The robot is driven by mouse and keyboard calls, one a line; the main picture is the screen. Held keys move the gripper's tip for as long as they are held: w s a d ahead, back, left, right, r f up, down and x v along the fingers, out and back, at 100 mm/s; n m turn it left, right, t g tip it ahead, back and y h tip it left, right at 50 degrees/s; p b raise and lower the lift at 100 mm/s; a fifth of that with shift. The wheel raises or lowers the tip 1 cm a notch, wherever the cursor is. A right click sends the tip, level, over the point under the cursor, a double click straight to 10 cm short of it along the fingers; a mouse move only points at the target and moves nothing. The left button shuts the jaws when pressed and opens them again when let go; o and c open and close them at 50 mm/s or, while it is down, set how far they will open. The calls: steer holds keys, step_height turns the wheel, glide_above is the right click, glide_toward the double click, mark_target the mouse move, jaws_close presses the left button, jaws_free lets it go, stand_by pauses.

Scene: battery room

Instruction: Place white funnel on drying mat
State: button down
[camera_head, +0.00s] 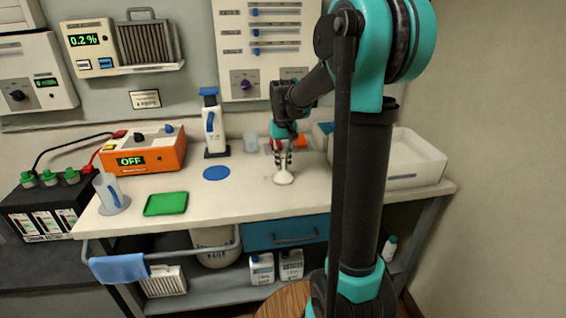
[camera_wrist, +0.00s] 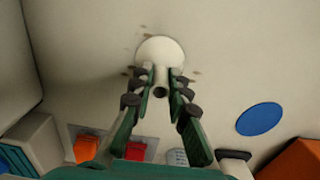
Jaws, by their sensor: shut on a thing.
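The white funnel (camera_head: 283,178) is at the middle of the bench, wide end down and narrow stem up. In the wrist view the funnel (camera_wrist: 160,49) shows its round cone and the open end of its stem. My gripper (camera_head: 284,157) is above it, with its fingers closed on the stem; the fingertips (camera_wrist: 162,82) also show in the wrist view. I cannot tell whether the rim touches the bench. A flat green rectangular pad (camera_head: 166,204) lies at the bench's front left.
A white bottle with a blue top (camera_head: 214,128) stands behind the blue disc. An orange power unit (camera_head: 143,152) and a clear cylinder (camera_head: 109,190) are at the left. A white tray (camera_head: 418,160) is at the right. Bare bench lies between the funnel and green pad along the front.

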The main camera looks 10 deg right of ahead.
steer(key=c, duration=1.9)
jaws_free()
steer(key=shift+f, duration=0.1)
steer(key=o, duration=0.4)
steer(key=shift+o, duration=0.2)
